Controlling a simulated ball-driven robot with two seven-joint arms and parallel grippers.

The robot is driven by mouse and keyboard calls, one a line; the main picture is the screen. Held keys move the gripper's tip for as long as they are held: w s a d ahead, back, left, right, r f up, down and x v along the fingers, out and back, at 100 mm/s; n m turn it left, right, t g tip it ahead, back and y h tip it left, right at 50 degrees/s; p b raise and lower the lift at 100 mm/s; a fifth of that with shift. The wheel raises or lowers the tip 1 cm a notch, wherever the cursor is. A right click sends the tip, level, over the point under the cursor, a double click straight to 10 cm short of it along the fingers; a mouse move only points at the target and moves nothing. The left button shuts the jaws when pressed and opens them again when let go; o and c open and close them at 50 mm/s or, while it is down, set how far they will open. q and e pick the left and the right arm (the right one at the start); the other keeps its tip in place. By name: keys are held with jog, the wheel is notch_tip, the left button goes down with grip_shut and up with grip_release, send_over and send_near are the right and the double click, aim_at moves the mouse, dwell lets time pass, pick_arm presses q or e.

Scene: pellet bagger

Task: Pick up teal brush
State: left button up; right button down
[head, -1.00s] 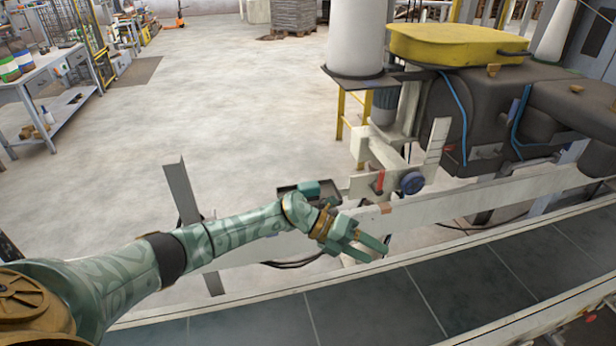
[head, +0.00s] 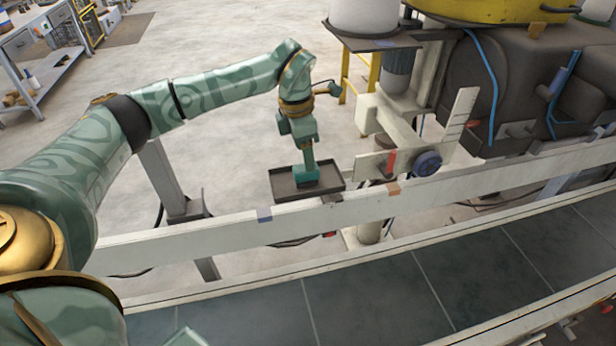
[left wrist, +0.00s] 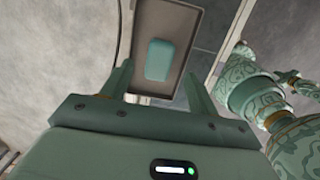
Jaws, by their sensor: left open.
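The teal brush (head: 305,176) lies in a shallow dark tray (head: 331,181) beside the pale rail, left of the bracket with the blue knob. In the left wrist view the brush (left wrist: 160,60) shows as a rounded teal block in the tray, ahead of the fingers and roughly centred between them. My left gripper (head: 308,162) points down over the tray, with its fingertips close to the brush. Its jaws are open in the left wrist view (left wrist: 158,80), one finger to each side. Fingers partly hide the brush in the head view, and contact cannot be told. I cannot make out my right gripper.
The pale rail (head: 236,230) runs in front of the tray, with a dark conveyor (head: 390,277) nearer me. The bracket with the blue knob (head: 428,163) and the dark machine (head: 500,95) stand to the right. Open floor lies behind.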

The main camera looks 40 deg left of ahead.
aim_at(306, 175)
pick_arm(q)
jog(key=shift+f, duration=0.55)
jog(key=f+b, duration=0.1)
jog(key=f, duration=0.1)
jog(key=f+b, duration=0.1)
jog(key=f, duration=0.2)
jog(key=shift+w+d, duration=0.1)
jog(key=shift+w, duration=0.1)
jog(key=shift+r, duration=0.1)
jog(key=shift+c, duration=0.7)
jog(key=c, duration=0.9)
